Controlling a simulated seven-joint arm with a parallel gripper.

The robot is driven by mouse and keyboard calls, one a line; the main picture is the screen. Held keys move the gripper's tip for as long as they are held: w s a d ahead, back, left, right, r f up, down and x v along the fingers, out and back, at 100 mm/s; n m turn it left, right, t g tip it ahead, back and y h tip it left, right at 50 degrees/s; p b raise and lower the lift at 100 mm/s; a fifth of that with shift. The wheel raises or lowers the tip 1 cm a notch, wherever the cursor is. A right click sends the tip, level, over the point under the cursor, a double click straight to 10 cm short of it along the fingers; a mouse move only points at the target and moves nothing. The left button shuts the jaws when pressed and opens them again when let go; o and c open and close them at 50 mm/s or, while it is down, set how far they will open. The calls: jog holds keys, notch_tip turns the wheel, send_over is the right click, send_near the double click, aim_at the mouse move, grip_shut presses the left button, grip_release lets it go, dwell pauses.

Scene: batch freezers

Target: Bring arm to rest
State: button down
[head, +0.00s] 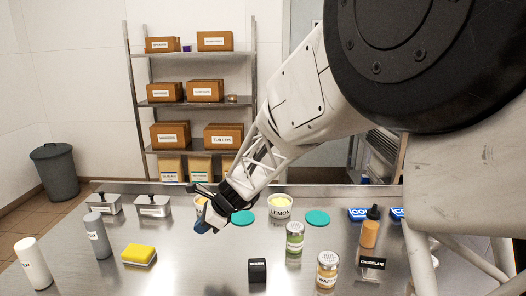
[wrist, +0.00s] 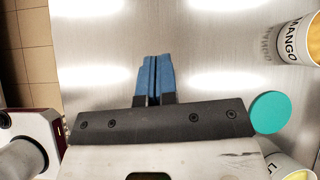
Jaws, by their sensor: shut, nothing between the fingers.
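My gripper (head: 203,226) hangs above the steel table (head: 190,262) in the head view, its blue fingertips pointing down and to the left. In the wrist view the two blue fingers (wrist: 154,78) lie side by side, closed, with nothing between them. Bare steel table shows beyond the fingertips. My arm reaches in from the upper right of the head view. In the head view the gripper partly covers a tub with yellow contents (head: 201,200); a tub labelled MANGO (wrist: 294,42) is at the right of the wrist view.
A LEMON tub (head: 280,209) and teal lids (head: 317,217) stand near the gripper. A yellow sponge (head: 139,253), grey bottle (head: 98,236), white bottle (head: 33,263), and lidded metal containers (head: 153,206) are left. Jars (head: 294,238) and an orange bottle (head: 370,230) are right.

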jog(key=s+d+r+n+h, duration=0.1)
jog(key=s+d+r+n, duration=0.2)
jog(key=s+d, duration=0.3)
jog(key=s+d+r+n+t+h, duration=0.1)
jog(key=s+d+r+n+h, duration=0.2)
jog(key=d, duration=0.6)
jog(key=s+d+r+n, duration=0.3)
jog(key=s+d, duration=0.3)
jog(key=d, duration=0.1)
jog(key=s+d+n+t+h, duration=0.1)
jog(key=s+d+n+h, duration=0.3)
jog(key=s+d, duration=1.2)
jog(key=s+n, duration=0.2)
jog(key=n, duration=0.1)
jog(key=shift+s+r+h, duration=0.25)
jog(key=shift+s+h, duration=0.05)
jog(key=shift+c, duration=0.7)
grip_release()
